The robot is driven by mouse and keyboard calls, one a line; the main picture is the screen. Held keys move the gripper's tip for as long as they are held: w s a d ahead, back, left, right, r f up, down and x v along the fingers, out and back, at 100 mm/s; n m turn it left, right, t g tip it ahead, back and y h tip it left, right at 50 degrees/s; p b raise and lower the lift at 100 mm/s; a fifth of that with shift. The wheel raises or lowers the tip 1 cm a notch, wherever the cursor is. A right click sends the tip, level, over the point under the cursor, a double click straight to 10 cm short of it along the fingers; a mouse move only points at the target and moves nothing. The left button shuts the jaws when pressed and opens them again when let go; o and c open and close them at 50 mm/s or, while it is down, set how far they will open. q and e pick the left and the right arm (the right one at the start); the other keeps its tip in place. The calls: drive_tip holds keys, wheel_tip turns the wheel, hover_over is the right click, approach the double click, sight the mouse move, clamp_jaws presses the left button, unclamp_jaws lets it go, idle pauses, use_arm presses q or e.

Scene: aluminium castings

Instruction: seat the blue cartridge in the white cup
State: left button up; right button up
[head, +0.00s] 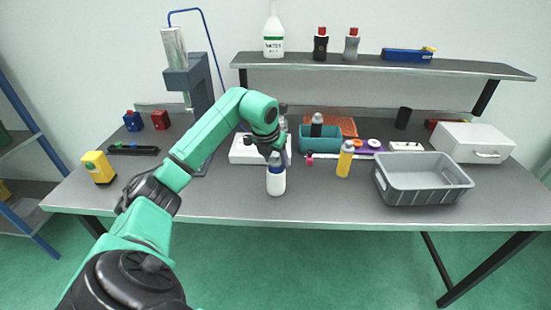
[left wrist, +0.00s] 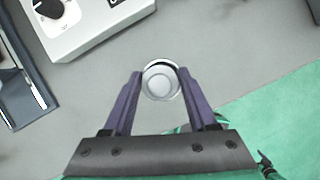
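The white cup (head: 276,185) stands upright near the front middle of the table. My left gripper (head: 275,158) points down directly above it. The blue cartridge (head: 273,170) shows as a small dark blue patch between the fingers and the cup, mostly hidden by them. In the left wrist view, its pale round end (left wrist: 160,82) sits between the two purple fingertips, which look closed on its sides. A dark crescent and a pale rim show around that end. How deep the cartridge sits in the cup cannot be told. My right gripper is out of view.
A white box (head: 243,152) stands behind the cup, and a teal bin (head: 319,144) stands behind to its right. A yellow bottle (head: 345,160) and a grey crate (head: 422,190) are to the right. The table front left of the cup is clear apart from my arm.

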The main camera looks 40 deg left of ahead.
use_arm(q)
drive_tip(key=shift+o, duration=1.2)
drive_tip(key=b+v, duration=0.1)
drive_tip(key=v, duration=1.1)
